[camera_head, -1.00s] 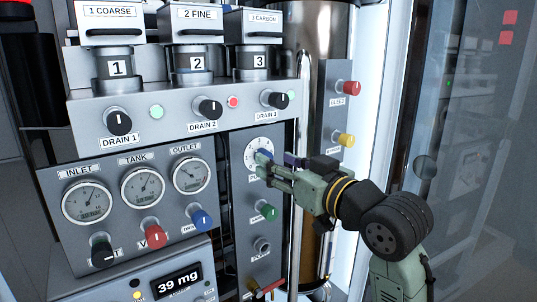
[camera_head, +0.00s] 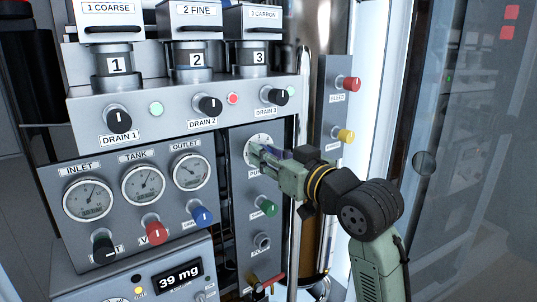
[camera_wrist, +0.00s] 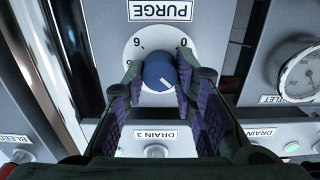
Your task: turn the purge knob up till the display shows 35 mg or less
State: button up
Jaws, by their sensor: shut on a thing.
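The purge knob (camera_wrist: 160,72) is blue with a white pointer line and sits on a white numbered dial (camera_wrist: 133,52). In the wrist view the dial and its PURGE label (camera_wrist: 160,10) appear upside down, and the pointer slants to the lower right. My gripper (camera_wrist: 158,82) is shut on the knob, one finger on each side. In the head view my gripper (camera_head: 262,156) covers the knob and part of the dial (camera_head: 252,145). The display (camera_head: 179,277) at the lower left reads 39 mg.
A green knob (camera_head: 267,208) sits just below my gripper. The DRAIN 3 knob (camera_head: 275,96) is above it. Red (camera_head: 350,84) and yellow (camera_head: 345,136) knobs are to the right beside a shiny cylinder. Gauges (camera_head: 190,172) are to the left.

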grip_shut()
jog(key=shift+m+p, duration=0.3)
jog(key=shift+p, duration=0.05)
jog(key=m+p, duration=0.7)
jog(key=m, duration=0.1)
jog(key=shift+d, duration=0.1)
dwell(0.4)
jog(key=o, duration=0.6)
grip_release()
jog(key=shift+o, duration=0.2)
